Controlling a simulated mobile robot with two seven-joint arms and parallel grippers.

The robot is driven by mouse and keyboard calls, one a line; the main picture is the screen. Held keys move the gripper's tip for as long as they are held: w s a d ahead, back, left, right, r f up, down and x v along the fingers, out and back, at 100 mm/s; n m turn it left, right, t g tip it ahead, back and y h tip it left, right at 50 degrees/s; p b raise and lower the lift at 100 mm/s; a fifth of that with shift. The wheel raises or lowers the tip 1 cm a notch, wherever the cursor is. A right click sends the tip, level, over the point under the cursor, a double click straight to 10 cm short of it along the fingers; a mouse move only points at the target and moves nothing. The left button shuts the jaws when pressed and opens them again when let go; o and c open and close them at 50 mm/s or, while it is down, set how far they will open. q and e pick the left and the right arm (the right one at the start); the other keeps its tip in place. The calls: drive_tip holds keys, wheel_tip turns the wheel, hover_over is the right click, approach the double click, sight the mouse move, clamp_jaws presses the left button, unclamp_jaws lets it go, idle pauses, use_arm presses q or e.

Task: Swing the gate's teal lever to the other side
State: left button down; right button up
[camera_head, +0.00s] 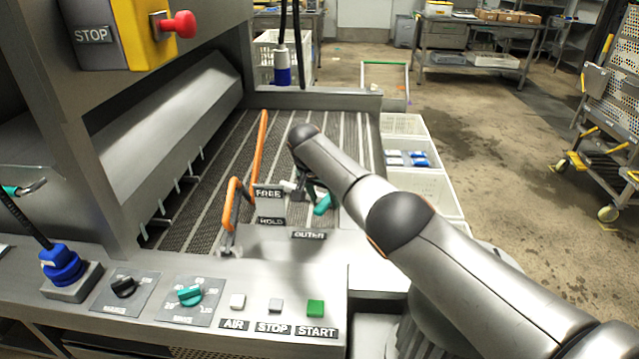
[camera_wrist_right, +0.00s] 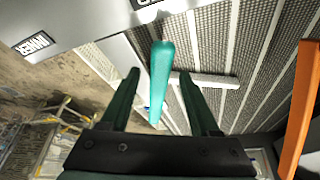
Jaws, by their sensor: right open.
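The teal lever (camera_head: 323,204) sits by the OUTER label (camera_head: 309,236), to the right of the FREE and HOLD labels; my right arm partly covers the area around it. In the right wrist view the teal lever (camera_wrist_right: 160,72) stands between the two dark fingers of my right gripper (camera_wrist_right: 160,78), with a visible gap on each side. In the head view my right gripper (camera_head: 302,187) is over the gate, mostly hidden by its own wrist. It is open and not closed on the lever. I cannot make out my left gripper.
An orange bent handle (camera_head: 232,200) and a long orange bar (camera_head: 261,145) rise left of the lever. The control panel (camera_head: 255,285) with knobs and buttons lies in front. White bins (camera_head: 425,185) stand to the right. An INNER label (camera_wrist_right: 32,45) shows in the wrist view.

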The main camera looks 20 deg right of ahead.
drive_tip(key=shift+p+v, duration=1)
drive_tip(key=shift+v, duration=0.1)
drive_tip(key=shift+p+v, duration=0.45)
drive_tip(key=shift+v, duration=0.6)
use_arm(q)
drive_tip(key=shift+s+a+r, duration=0.2)
drive_tip(key=shift+a+r, duration=0.2)
drive_tip(key=shift+r, duration=0.25)
drive_tip(key=shift+s+a+r, duration=0.2)
drive_tip(key=shift+a+r, duration=0.15)
drive_tip(key=shift+r, duration=0.25)
use_arm(e)
drive_tip(key=v, duration=0.8)
